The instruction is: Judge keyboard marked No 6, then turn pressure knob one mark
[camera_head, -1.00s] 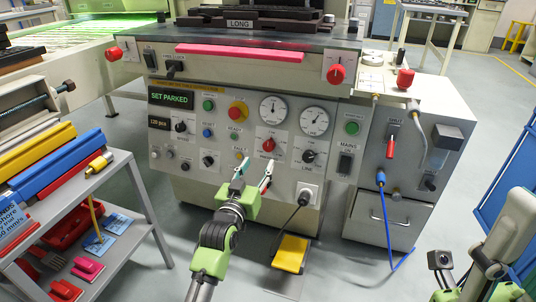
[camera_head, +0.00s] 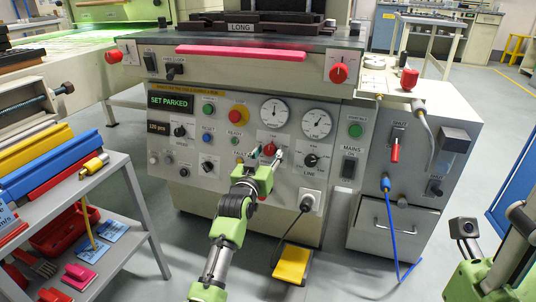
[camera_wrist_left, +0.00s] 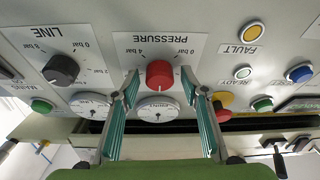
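The red pressure knob (camera_head: 270,149) is on the machine's front panel below two round gauges, partly covered by my left gripper (camera_head: 267,158) in the head view. In the left wrist view, which is upside down, the red knob (camera_wrist_left: 159,74) lies between the two spread fingers of my left gripper (camera_wrist_left: 160,84). The fingers stand apart from its sides, with visible gaps. The PRESSURE scale (camera_wrist_left: 160,42) is readable beside the knob. No keyboard marked No 6 can be made out. My right gripper is not visible; part of my right arm shows at the right edge.
The panel display (camera_head: 170,102) reads SET PARKED. A black LINE knob (camera_head: 311,160) and a plugged cable (camera_head: 308,204) are close by. A blue cable (camera_head: 388,225) hangs at the right. A grey shelf cart (camera_head: 140,205) stands at the left. A yellow pedal (camera_head: 292,264) is on the floor.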

